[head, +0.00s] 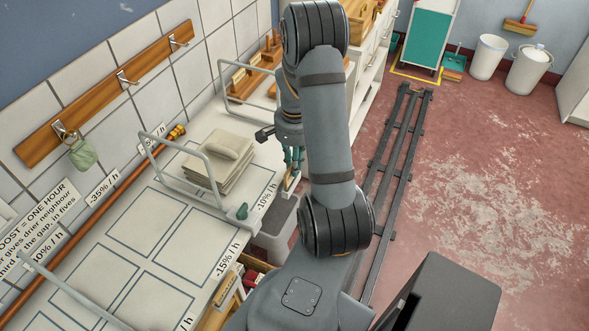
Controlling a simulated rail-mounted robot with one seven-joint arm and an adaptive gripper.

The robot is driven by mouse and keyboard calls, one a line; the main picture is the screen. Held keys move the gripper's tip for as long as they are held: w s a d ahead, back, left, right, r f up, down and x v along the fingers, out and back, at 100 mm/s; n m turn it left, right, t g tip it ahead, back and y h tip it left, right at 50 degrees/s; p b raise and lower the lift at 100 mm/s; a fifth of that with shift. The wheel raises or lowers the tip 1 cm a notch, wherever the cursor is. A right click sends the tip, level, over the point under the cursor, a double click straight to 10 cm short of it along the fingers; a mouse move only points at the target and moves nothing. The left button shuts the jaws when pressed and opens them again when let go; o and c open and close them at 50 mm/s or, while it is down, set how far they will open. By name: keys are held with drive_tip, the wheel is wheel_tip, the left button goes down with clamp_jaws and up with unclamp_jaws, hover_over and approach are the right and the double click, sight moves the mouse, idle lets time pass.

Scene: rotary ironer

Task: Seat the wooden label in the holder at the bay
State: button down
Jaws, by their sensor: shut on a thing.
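My gripper (293,160) points down beside the front edge of the white counter, right of the folded cloth stack. Its green fingers are closed on a small pale wooden piece (292,181), which I take as the wooden label; it is small and partly hidden by the fingers and arm. The piece is close to the counter edge, but I cannot tell whether it touches anything. The counter (190,238) has outlined bays, with a "-10% / h" sign (267,196) and a "-15% / h" sign (228,259) along its front edge. I cannot make out which part is the holder.
Folded cloths (218,163) lie in a bay by a metal rail (207,165). A wooden rack (250,82) with small blocks stands further back. A grey bin (275,232) is below the edge. Floor rails (394,145) run right of my arm; open red floor lies beyond.

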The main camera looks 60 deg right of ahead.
drive_tip(key=shift+f, duration=1.4)
drive_tip(key=c, duration=1.9)
unclamp_jaws()
drive_tip(key=shift+o, duration=0.8)
wheel_tip(320, 180, up, 12)
drive_tip(key=shift+s+f, duration=0.1)
